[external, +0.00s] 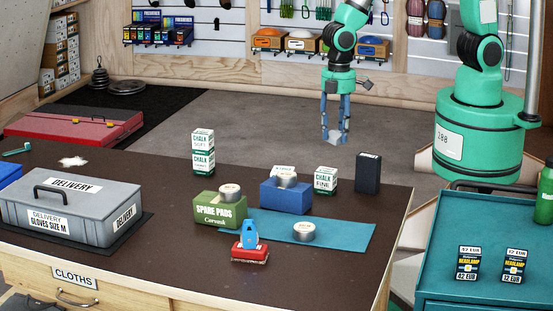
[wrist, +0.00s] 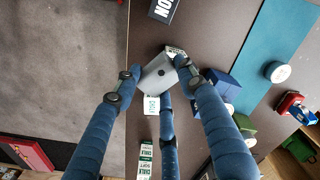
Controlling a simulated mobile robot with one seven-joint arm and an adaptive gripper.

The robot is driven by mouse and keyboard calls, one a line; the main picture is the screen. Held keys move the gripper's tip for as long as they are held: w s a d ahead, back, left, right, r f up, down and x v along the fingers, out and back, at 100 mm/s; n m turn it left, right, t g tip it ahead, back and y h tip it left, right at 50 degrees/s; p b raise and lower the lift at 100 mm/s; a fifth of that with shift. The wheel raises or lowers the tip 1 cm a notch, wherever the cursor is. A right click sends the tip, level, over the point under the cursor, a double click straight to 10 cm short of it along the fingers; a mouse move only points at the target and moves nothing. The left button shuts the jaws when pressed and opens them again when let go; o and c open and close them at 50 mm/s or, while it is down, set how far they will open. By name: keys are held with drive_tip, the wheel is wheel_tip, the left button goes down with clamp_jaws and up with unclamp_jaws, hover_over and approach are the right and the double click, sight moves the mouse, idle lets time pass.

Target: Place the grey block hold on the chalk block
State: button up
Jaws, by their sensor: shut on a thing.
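The grey block hold (external: 338,138) hangs between my fingertips, above and behind the table in the external view. The wrist view shows a chalk box (wrist: 151,104) close to the block in the picture. The block appears apart from all of them.
A blue box (external: 286,197) and a green SPARE PADS box (external: 220,211) each carry a tin. A dark box (external: 368,173) stands at right. A teal mat (external: 349,236) with a tin (external: 304,231) and a red-and-blue item (external: 250,244) are in front. A grey delivery case (external: 72,208) is left.

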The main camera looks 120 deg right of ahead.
drive_tip(key=s+d+m, duration=0.1)
drive_tip(key=s+d, duration=0.2)
drive_tip(key=d, duration=0.4)
drive_tip(key=shift+s+a+f, duration=0.1)
drive_tip(key=shift+f, duration=2.4)
drive_tip(key=w+d, duration=0.1)
drive_tip(key=w, duration=0.4)
drive_tip(key=w+d+f, duration=0.1)
drive_tip(key=w, duration=0.4)
drive_tip(key=w+d, duration=0.1)
drive_tip(key=w, duration=0.4)
drive_tip(key=shift+w+d+f+b, duration=0.25)
drive_tip(key=shift+w+f+b, duration=0.05)
drive_tip(key=shift+b, duration=0.1)
drive_tip(key=shift+f, duration=1.7)
drive_tip(key=shift+f, duration=0.15)
